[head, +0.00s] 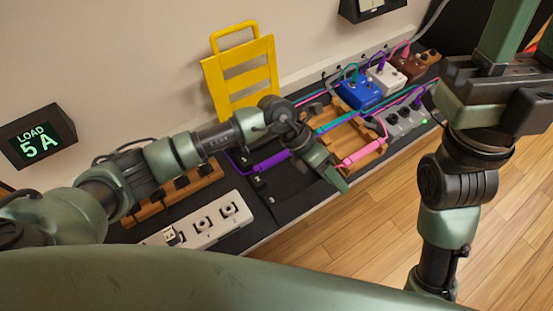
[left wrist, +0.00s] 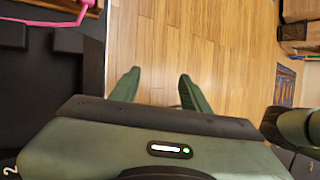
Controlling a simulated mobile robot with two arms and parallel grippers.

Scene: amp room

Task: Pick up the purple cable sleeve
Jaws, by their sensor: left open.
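The purple cable sleeve (head: 272,160) lies on the dark board in the head view, just left of my left wrist, with a purple cable at its left end. My left gripper (head: 338,180) is to its right, near the board's front edge, apart from it and empty. In the left wrist view the two green fingers of my left gripper (left wrist: 158,90) are spread, with only wooden floor between them. The sleeve does not show in that view.
A pink sleeve (head: 362,155) lies by a wooden rack (head: 345,130) close to my left gripper. Blue (head: 358,93), white and brown pedals stand behind. A yellow stand (head: 240,72) rises at the wall. A white switch strip (head: 205,222) is in front. Open floor (head: 400,195) lies right.

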